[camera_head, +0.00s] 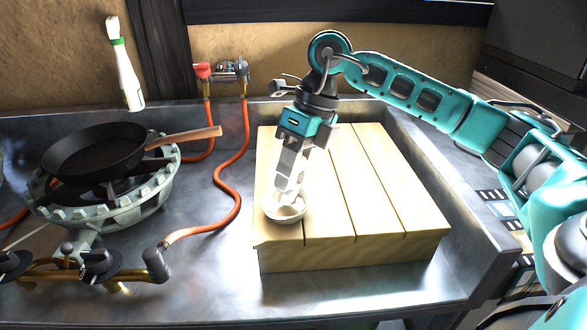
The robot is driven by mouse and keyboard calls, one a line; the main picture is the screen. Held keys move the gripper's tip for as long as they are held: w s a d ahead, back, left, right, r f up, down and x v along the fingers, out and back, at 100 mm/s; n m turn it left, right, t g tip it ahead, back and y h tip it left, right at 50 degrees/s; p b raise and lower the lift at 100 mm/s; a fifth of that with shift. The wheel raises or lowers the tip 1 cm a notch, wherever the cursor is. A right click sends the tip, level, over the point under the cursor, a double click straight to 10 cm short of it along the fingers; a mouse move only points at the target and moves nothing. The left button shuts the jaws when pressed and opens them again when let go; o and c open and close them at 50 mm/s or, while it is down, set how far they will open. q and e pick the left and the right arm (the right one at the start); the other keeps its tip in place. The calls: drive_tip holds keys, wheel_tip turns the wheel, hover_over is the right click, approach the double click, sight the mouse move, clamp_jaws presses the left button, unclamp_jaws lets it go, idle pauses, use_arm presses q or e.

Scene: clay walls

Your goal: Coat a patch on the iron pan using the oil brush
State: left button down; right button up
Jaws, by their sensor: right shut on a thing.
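The black iron pan (95,152) sits on the burner at the left, its wooden handle (185,138) pointing right. My right gripper (290,184) points down over a small white bowl (283,211) near the front left of the wooden board. It is shut on a slim pale thing that reaches into the bowl; this seems to be the oil brush, but it is mostly hidden by the fingers and glare. The bowl's contents cannot be made out. My left gripper is not in view.
The slatted wooden board (365,200) is otherwise bare. A white bottle with a green band (127,78) stands behind the pan. An orange hose (232,195) runs between bowl side and burner (120,205). Brass pipework with black knobs (97,265) lies in front of the burner.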

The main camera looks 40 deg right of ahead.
drive_tip(key=shift+f+b, duration=0.45)
drive_tip(key=shift+f, duration=0.2)
idle(0.8)
drive_tip(key=shift+f, duration=0.1)
idle(0.8)
wheel_tip(320, 180, up, 7)
drive_tip(key=p, duration=0.6)
idle(0.8)
